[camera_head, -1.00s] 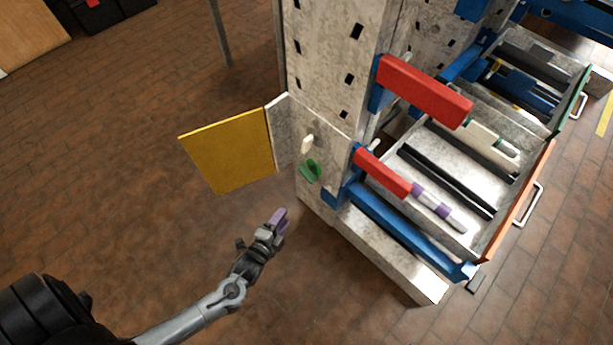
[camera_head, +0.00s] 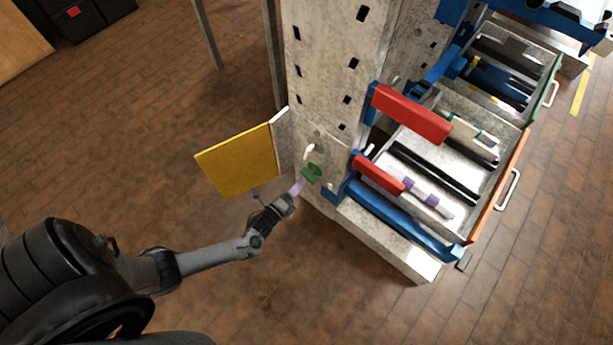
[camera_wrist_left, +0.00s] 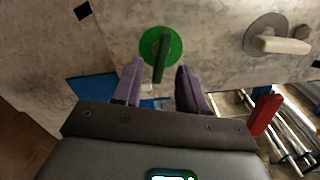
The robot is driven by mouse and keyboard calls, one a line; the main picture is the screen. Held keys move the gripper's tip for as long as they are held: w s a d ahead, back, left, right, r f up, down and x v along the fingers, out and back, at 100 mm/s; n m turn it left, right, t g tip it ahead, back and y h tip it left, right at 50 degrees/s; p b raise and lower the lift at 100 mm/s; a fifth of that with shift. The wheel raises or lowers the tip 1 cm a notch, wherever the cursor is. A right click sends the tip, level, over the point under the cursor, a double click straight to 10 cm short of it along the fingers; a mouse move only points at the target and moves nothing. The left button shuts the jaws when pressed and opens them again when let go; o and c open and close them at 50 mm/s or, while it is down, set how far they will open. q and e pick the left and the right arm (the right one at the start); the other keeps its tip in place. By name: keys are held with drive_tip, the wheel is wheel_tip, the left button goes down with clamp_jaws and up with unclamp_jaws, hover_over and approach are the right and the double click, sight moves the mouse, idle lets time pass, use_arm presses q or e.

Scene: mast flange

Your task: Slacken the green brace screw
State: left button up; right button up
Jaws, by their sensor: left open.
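The green brace screw (camera_head: 311,173) sits low on the side face of the grey mast. In the left wrist view the screw (camera_wrist_left: 161,52) is a round green disc with a raised bar handle, standing nearly upright in the picture. My left gripper (camera_head: 300,186) is just in front of it. Its purple fingers (camera_wrist_left: 156,82) are open, with the lower end of the green bar showing between their tips. Whether a finger touches the bar I cannot tell. My right gripper is in neither view.
A white handle (camera_head: 309,152) on a grey disc is beside the screw. A yellow panel (camera_head: 238,162) stands out from the mast on the left. Red-handled blue brackets (camera_head: 378,173) and an open drawer (camera_head: 490,190) are at the right.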

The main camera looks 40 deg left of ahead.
sight(307, 179)
use_arm(q)
drive_tip(key=w+b, duration=0.1)
drive_tip(key=w, duration=0.3)
drive_tip(key=shift+d, duration=0.1)
drive_tip(key=shift+w+b, duration=0.55)
drive_tip(key=shift+w, duration=0.3)
drive_tip(key=shift+c, duration=0.4)
drive_tip(key=shift+a, duration=0.2)
drive_tip(key=shift+c, duration=1.1)
clamp_jaws()
